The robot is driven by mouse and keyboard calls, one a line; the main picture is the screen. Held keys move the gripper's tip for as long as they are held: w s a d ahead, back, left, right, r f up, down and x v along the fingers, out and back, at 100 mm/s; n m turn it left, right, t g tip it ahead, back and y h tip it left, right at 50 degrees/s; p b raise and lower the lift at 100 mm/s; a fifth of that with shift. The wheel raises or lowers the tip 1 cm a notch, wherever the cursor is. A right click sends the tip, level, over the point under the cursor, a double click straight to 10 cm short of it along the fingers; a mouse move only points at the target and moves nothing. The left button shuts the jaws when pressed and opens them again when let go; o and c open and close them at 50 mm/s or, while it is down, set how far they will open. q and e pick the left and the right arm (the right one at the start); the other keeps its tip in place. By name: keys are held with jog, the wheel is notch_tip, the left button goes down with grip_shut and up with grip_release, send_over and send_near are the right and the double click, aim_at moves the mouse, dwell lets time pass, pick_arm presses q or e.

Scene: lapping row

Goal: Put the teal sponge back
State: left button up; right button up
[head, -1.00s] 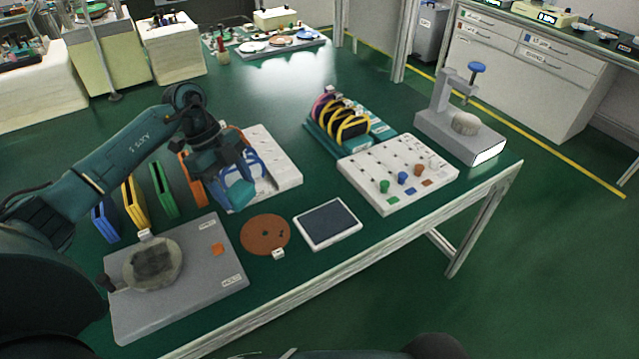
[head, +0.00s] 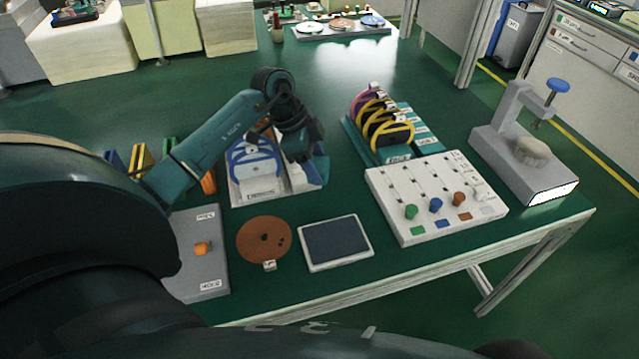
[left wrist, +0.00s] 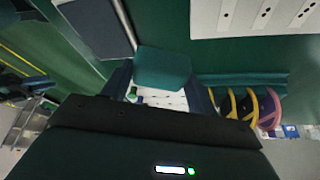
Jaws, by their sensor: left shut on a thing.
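The teal sponge (left wrist: 162,68) is a block between the two fingers of my left gripper in the left wrist view. My left gripper (left wrist: 160,82) is shut on it. In the head view my left gripper (head: 303,153) hangs over the right part of the white tray with blue rings (head: 240,198). There the dark hand hides most or all of the sponge. I cannot tell its exact height above the tray. My right gripper is not in view.
A teal rack with yellow and purple rings (head: 398,158) stands right of my left gripper. Nearer are a white peg board (head: 436,197), a dark-faced pad (head: 336,242) and a brown disc (head: 262,238). A grey press (head: 510,160) stands at the right edge.

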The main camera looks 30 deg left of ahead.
pick_arm(q)
notch_tip(320, 180, down, 5)
jog(key=shift+r, duration=0.1)
jog(key=shift+f, duration=0.4)
jog(key=shift+f, duration=0.6)
jog(key=o, duration=0.9)
jog(key=shift+r, duration=0.1)
